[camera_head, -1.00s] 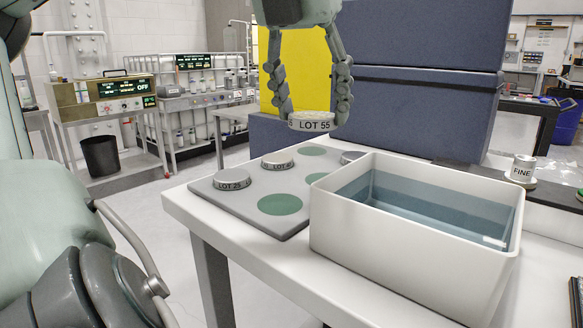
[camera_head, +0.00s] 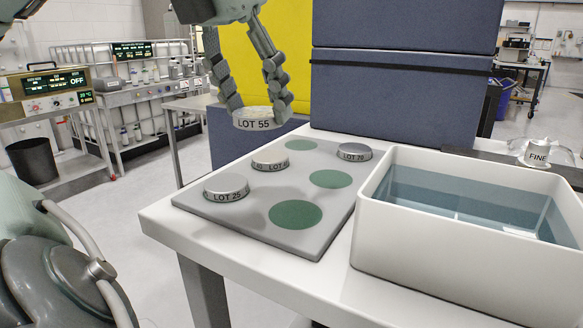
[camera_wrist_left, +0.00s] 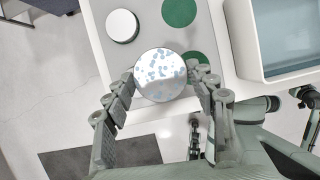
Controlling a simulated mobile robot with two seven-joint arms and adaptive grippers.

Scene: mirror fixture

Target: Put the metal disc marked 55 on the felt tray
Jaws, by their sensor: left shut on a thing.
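The metal disc marked LOT 55 (camera_head: 259,119) is held between the two fingers of my left gripper (camera_head: 254,108), in the air above the far left part of a grey tray (camera_head: 250,226). In the wrist view the disc (camera_wrist_left: 160,75) shows a shiny top with bluish spots, a finger on each side. The tray has green round patches, bare at the back (camera_head: 300,145), middle right (camera_head: 330,179) and front (camera_head: 295,214). Other discs sit on it: LOT 25 (camera_head: 226,188), one with a partly legible label (camera_head: 270,164), and LOT 70 (camera_head: 355,152).
A white basin (camera_head: 450,246) with bluish liquid stands right of the tray on the white table (camera_head: 165,222). A tall blue block (camera_head: 400,95) and a yellow panel (camera_head: 288,60) rise behind the table.

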